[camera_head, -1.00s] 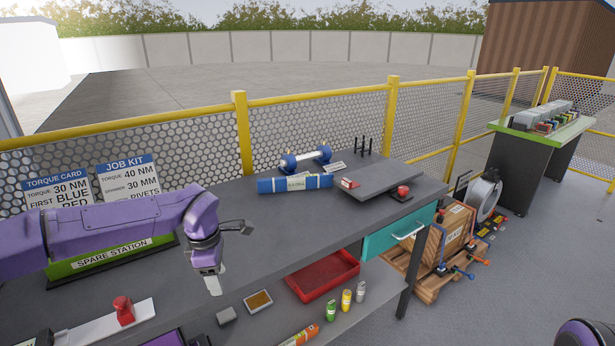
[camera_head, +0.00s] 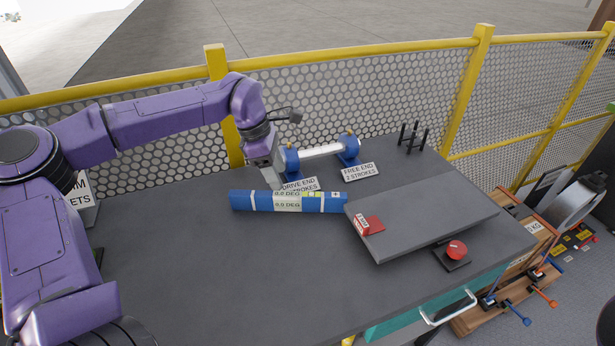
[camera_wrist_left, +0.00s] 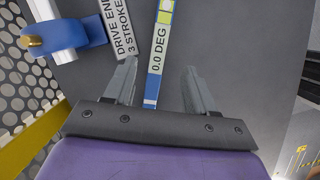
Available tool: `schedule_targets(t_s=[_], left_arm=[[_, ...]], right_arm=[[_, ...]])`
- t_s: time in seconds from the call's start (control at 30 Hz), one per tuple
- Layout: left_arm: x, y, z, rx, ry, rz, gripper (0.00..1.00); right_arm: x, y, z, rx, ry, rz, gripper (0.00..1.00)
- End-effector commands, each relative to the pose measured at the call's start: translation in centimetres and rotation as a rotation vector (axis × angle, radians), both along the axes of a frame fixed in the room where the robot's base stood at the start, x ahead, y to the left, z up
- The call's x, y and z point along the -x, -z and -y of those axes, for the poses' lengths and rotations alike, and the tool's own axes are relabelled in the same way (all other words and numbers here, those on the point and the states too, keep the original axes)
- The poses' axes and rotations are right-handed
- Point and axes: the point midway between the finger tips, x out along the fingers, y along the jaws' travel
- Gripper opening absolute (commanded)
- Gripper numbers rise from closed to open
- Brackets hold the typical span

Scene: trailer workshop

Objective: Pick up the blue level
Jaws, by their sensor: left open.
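The blue level (camera_head: 240,200) lies flat on the dark workbench, left of the raised grey plate, with a white label on its middle. My left gripper (camera_head: 277,183) is open above the level's back edge, pointing down. In the left wrist view the level (camera_wrist_left: 160,45) shows between the two spread fingers (camera_wrist_left: 160,85), its top face reading "0.0 DEG". The fingers do not appear to touch it. My right gripper is not in view.
A blue-and-white roller (camera_head: 321,151) and the drive end and free end cards (camera_head: 358,171) stand just behind the level. A tilted grey plate (camera_head: 420,215) with a red block (camera_head: 374,224) is to its right. A red button (camera_head: 457,249) is near the right edge. The front bench is clear.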

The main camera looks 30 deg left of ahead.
Motion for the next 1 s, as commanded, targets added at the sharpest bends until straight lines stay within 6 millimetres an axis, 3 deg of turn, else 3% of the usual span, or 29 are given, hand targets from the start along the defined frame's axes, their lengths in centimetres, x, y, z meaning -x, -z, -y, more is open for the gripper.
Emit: schedule_targets(t_s=[0.13, 0.7, 0.97, 1.0], left_arm=[[-0.1, 0.7, 0.3, 0.006, 0.000, -0.001, 0.55], [-0.6, 9.5, 1.9, 0.005, -0.008, -0.001, 0.55], [-0.8, 10.1, 2.1, 0.007, -0.009, 0.002, 0.55], [-0.8, 10.1, 2.1, 0.007, -0.009, 0.002, 0.46]], right_arm=[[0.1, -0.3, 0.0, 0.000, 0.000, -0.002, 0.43], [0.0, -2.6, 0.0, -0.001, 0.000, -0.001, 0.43], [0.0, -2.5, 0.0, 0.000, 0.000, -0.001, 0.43], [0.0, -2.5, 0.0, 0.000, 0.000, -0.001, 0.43]])
